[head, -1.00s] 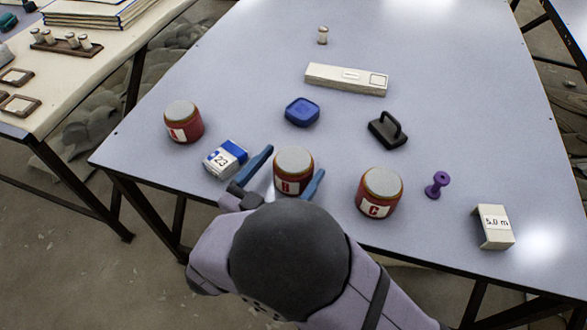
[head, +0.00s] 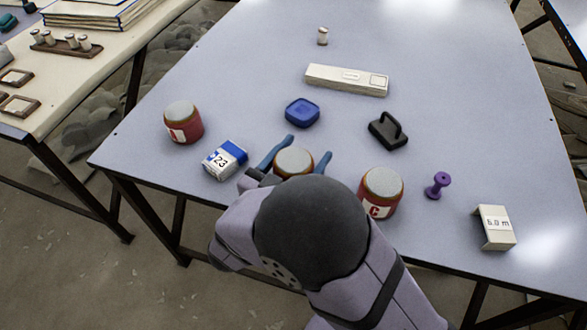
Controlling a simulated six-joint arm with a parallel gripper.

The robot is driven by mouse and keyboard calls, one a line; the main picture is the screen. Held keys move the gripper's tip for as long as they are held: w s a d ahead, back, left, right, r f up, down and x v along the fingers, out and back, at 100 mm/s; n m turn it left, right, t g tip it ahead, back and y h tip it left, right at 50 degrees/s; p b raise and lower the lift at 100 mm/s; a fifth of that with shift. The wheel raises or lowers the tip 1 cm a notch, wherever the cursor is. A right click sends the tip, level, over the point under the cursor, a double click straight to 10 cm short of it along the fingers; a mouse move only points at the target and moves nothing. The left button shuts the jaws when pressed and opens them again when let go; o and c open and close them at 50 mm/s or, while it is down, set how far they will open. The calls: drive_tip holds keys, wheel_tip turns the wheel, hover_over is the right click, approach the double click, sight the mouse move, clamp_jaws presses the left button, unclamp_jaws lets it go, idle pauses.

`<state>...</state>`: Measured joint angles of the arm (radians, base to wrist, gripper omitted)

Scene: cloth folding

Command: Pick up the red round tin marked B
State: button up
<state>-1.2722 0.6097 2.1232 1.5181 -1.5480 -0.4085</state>
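The red round tin marked B (head: 293,160) stands upright near the table's front edge. Only its pale lid and upper rim show; my arm hides its label and lower body. My gripper (head: 306,147) is open, with one blue finger to the left of the tin and one to the right. The right finger looks close to the tin's rim; I cannot tell whether either finger touches it. A red tin marked A (head: 183,123) stands at the left, and a red tin marked C (head: 381,190) stands just right of my arm, partly hidden by it.
A blue and white box marked 23 (head: 225,159) lies close left of my gripper. A blue container (head: 302,112), a black handled block (head: 388,130) and a long pale box (head: 346,80) lie behind.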

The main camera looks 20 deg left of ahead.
drive_tip(key=c, duration=0.8)
drive_tip(key=shift+r, duration=0.15)
wheel_tip(320, 180, up, 10)
drive_tip(key=shift+f+p, duration=0.1)
drive_tip(key=shift+p, duration=1.05)
